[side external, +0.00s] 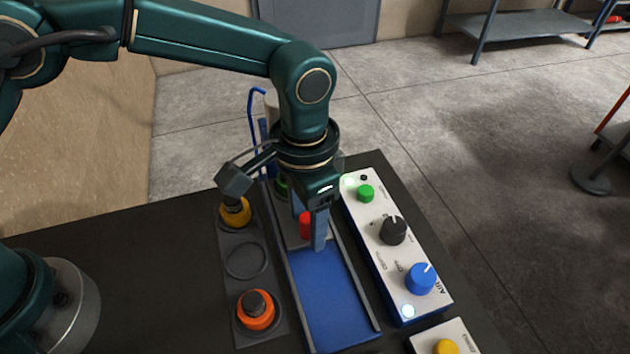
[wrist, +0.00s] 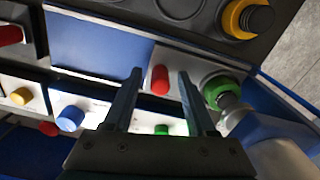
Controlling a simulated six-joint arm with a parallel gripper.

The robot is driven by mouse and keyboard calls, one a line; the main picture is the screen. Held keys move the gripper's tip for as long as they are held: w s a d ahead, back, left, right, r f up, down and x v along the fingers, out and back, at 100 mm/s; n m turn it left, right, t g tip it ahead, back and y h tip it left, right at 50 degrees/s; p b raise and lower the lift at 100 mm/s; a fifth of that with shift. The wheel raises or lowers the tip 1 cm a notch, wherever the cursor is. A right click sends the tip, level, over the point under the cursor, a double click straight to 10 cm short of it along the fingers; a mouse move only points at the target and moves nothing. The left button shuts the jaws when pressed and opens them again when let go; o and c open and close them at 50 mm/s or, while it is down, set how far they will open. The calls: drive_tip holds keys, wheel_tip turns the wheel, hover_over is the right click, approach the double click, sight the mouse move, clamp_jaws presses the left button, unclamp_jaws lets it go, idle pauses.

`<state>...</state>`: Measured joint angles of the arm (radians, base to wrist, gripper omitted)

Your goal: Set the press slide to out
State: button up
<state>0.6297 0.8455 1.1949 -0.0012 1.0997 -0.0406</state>
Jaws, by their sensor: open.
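The press slide shows as a light plate (wrist: 190,62) carrying an upright red knob (wrist: 160,80); the knob also shows in the side view (side external: 305,225), partly behind a finger. The slide sits at the far end of a blue track bed (side external: 335,300), whose near part is bare; the bed also shows in the wrist view (wrist: 100,45). My gripper (side external: 318,245) points down over the slide. In the wrist view my gripper (wrist: 160,74) is open, with the red knob between its fingers and gaps visible on both sides.
A white control panel (side external: 365,230) with a green button, a black dial and a blue dial (side external: 420,278) stands right of the track. A dark plate with a yellow part (side external: 235,212) and an orange part (side external: 255,310) lies left. A green-ringed part (wrist: 218,92) stands beyond the slide.

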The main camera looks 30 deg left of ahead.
clamp_jaws()
drive_tip(key=shift+r, duration=0.1)
idle(1.2)
